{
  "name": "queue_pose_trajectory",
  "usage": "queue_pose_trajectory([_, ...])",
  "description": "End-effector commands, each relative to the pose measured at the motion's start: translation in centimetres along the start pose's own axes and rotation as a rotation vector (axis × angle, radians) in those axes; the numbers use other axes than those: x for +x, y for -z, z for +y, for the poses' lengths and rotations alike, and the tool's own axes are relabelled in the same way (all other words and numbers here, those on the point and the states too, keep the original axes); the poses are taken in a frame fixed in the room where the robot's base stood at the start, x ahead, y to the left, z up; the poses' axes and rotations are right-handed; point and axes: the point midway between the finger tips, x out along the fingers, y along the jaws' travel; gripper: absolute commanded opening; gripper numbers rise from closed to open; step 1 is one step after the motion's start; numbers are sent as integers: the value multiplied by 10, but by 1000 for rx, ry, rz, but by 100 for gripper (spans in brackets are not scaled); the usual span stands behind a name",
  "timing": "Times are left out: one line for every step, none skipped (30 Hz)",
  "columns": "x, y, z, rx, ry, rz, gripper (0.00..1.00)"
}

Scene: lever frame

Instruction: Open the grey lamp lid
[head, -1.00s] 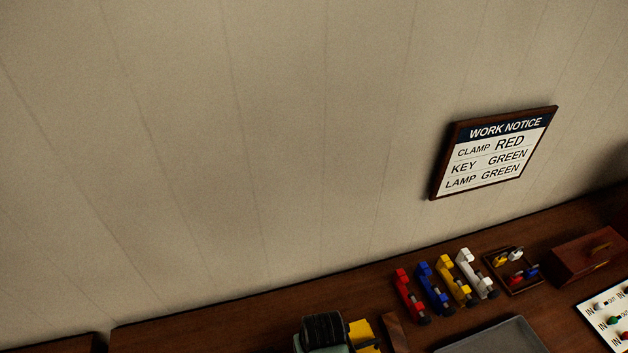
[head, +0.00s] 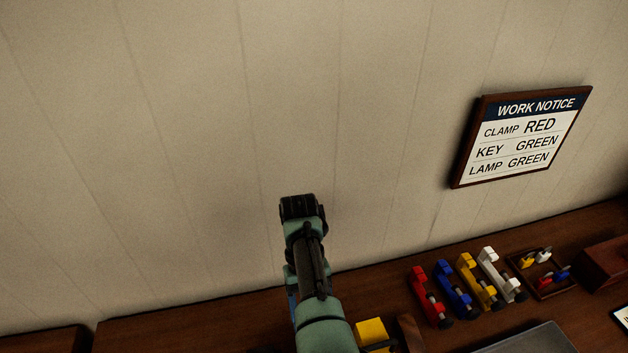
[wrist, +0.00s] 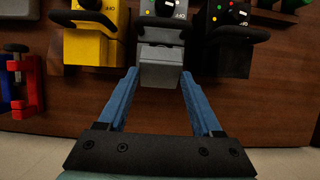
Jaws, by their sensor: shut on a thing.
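The grey lamp (wrist: 163,36) is in the top middle of the wrist view, with a dark curved handle across it and a lighter grey block below. My gripper (wrist: 159,75) has its two blue fingers on either side of this grey block, which I take as the lid, and is shut on it. The exact contact at the fingertips is hard to see. In the head view my arm (head: 312,255) rises from the bottom middle and hides the grey lamp.
A yellow lamp (wrist: 95,38) and a black lamp (wrist: 229,40) flank the grey one closely. In the head view, several coloured clamps (head: 456,288) stand to the right, beside a grey tray (head: 530,340). A work notice (head: 520,135) hangs on the wall.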

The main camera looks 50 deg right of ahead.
Motion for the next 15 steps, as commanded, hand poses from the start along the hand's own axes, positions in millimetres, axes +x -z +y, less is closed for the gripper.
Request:
queue_pose_trajectory([5,4,0,1,0,-15,11])
queue_pose_trajectory([4,5,0,1,0,-24,11])
queue_pose_trajectory([4,5,0,1,0,-37,11])
queue_pose_trajectory([4,6,0,1,0,-44,11])
queue_pose_trajectory([4,6,0,1,0,-52,11])
queue_pose_trajectory([3,7,0,1,0,-62,11])
queue_pose_trajectory([3,7,0,1,0,-68,11])
queue_pose_trajectory([3,7,0,1,0,-75,11])
queue_pose_trajectory([2,8,0,1,-1,-83,11])
queue_pose_trajectory([2,8,0,1,-1,-89,11])
queue_pose_trajectory([2,8,0,1,0,-93,11])
queue_pose_trajectory([2,8,0,1,-1,-100,11])
queue_pose_trajectory([2,8,0,1,0,-103,11])
queue_pose_trajectory([1,8,0,0,0,-107,11])
queue_pose_trajectory([1,8,0,1,-1,-110,11])
